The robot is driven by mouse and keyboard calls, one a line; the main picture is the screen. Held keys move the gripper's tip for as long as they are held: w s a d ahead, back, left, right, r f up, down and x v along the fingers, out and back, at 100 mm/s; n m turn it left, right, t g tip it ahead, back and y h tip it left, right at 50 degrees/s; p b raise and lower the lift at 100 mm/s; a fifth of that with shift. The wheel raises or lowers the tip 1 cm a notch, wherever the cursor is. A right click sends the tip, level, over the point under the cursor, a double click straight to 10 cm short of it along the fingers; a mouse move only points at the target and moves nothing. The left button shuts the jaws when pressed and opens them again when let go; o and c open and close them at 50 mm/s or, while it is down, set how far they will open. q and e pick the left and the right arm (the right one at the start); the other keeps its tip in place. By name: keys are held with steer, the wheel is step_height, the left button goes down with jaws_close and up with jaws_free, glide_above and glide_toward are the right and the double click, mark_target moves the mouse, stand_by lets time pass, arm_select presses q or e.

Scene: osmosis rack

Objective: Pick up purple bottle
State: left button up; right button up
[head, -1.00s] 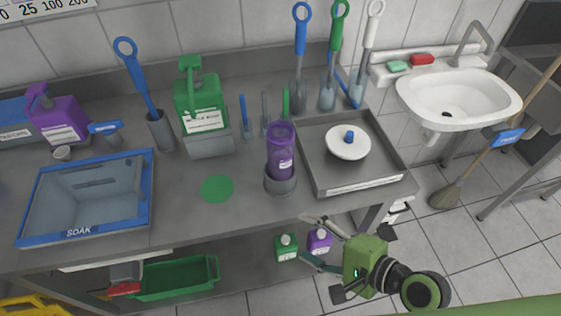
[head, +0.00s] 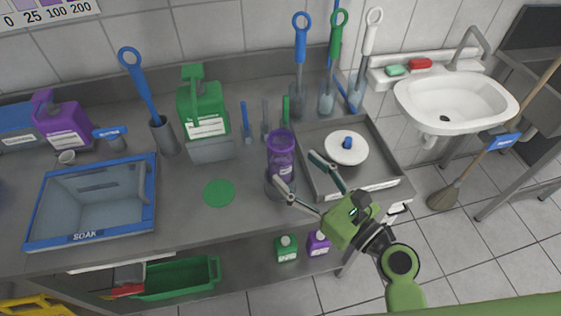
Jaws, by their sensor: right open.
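My right gripper (head: 296,168) is open and empty, to the front right of the bottle. I cannot tell whether either touches. A purple jug (head: 62,125) stands at the back left, and a small purple bottle (head: 318,243) sits on the lower shelf. My left gripper is not in view.
A grey tray (head: 376,147) with a white lid (head: 346,150) is right of the bottle. A green jug (head: 202,108), upright tools and a blue-rimmed SOAK basin (head: 150,195) share the bench. The bench around the flat green disc (head: 218,193) is clear.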

mark_target(290, 165)
steer(key=p+x, duration=0.1)
steer(key=x, duration=0.4)
steer(key=shift+w+a+p, duration=0.1)
steer(key=shift+a+p, duration=0.2)
steer(key=shift+a, duration=0.05)
steer(key=shift+w+a+f, duration=0.15)
steer(key=shift+w, duration=0.05)
steer(key=c, duration=1.2)
